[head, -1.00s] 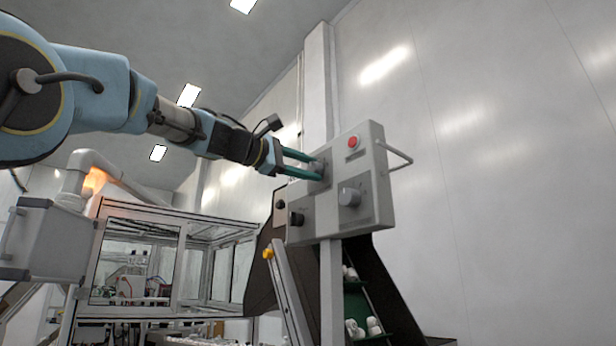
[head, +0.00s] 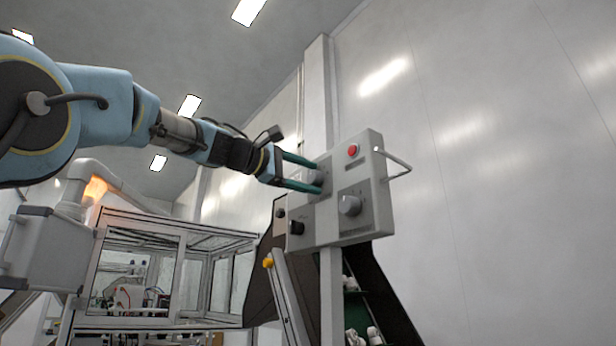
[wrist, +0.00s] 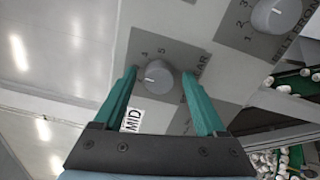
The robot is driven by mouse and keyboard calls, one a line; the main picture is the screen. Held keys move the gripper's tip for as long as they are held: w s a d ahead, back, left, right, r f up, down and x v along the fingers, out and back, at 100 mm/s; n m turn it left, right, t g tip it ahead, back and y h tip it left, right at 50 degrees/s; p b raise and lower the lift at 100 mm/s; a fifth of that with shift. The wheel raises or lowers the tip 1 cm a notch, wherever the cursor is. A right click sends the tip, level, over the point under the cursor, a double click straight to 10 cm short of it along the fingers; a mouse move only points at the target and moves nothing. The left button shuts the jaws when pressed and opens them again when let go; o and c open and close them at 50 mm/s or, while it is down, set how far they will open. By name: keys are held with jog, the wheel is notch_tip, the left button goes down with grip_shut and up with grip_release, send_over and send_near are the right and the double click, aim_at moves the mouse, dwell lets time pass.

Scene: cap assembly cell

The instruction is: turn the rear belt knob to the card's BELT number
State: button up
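The rear belt knob (wrist: 156,77) is a round grey dial with a white pointer line, on a dark plate whose label is partly hidden. A "5" and another numeral show above it. My gripper (wrist: 160,74) has two green fingers, one on each side of the knob, with visible gaps between fingers and knob. In the head view my gripper (head: 318,175) reaches the upper left of the grey control box (head: 345,225). A white card reading "MID" (wrist: 133,120) shows by the left finger; no BELT number is readable on it.
The front belt knob (head: 349,205) sits lower right on the box and also shows in the wrist view (wrist: 272,15). A red button (head: 352,151) is above it. A handle (head: 397,166) juts from the right side. Black knobs (head: 297,228) are lower left.

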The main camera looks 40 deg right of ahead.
jog(key=a+b, duration=0.4)
jog(key=a, duration=0.6)
jog(key=shift+w+a, duration=0.35)
jog(key=shift+a, duration=0.05)
